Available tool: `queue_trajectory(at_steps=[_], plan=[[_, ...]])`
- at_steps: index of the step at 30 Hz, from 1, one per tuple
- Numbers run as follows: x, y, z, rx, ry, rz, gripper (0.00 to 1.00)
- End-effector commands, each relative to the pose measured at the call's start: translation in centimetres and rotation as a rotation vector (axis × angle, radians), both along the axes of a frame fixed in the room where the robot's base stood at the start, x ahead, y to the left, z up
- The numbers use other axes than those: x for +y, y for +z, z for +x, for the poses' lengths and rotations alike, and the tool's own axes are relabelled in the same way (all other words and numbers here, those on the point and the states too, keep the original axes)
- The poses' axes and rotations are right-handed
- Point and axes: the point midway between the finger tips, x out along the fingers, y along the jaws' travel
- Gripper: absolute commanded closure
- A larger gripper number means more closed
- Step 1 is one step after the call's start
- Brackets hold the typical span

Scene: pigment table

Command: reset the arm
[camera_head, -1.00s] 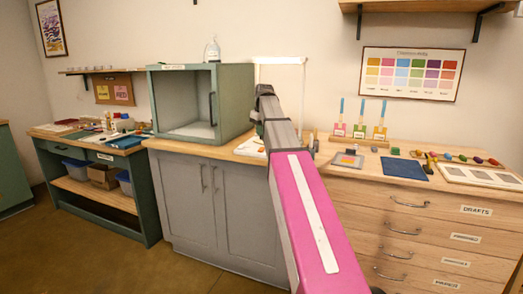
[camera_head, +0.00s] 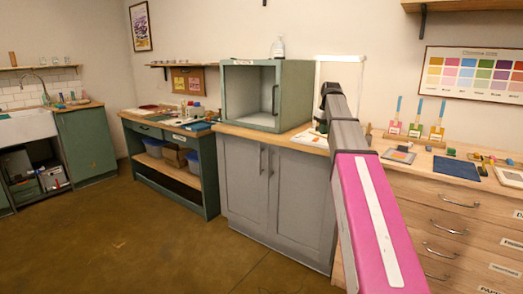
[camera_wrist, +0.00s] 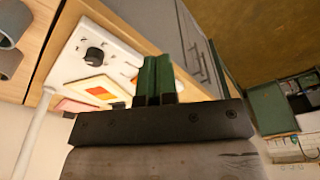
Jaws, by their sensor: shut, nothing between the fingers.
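My arm reaches forward in the head view, with its pink link in front and its dark wrist end above the counter by the white-framed stand. My gripper (camera_wrist: 156,78) shows in the wrist view as two green fingers side by side, shut with nothing between them. Beyond the fingers are the wooden counter edge and a white panel (camera_wrist: 85,45) with a dark knob. A card with an orange and yellow patch (camera_wrist: 97,90) lies near the panel.
A green open-fronted cabinet (camera_head: 305,98) stands on the counter left of my arm, above grey cupboard doors (camera_head: 244,185). The brown floor (camera_head: 130,250) at left is clear.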

Motion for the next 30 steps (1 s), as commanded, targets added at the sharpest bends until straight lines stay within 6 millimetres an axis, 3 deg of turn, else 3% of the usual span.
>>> queue_trajectory(at_steps=[8,17,23,30], plan=[[0.4,-2.3,-0.7,0.007,-0.017,0.001,1.00],[1.2,-7.0,-2.1,0.020,-0.052,0.002,1.00],[2.2,-11.9,-4.0,0.036,-0.090,0.001,1.00],[4.0,-21.1,-8.8,0.065,-0.166,0.000,1.00]])
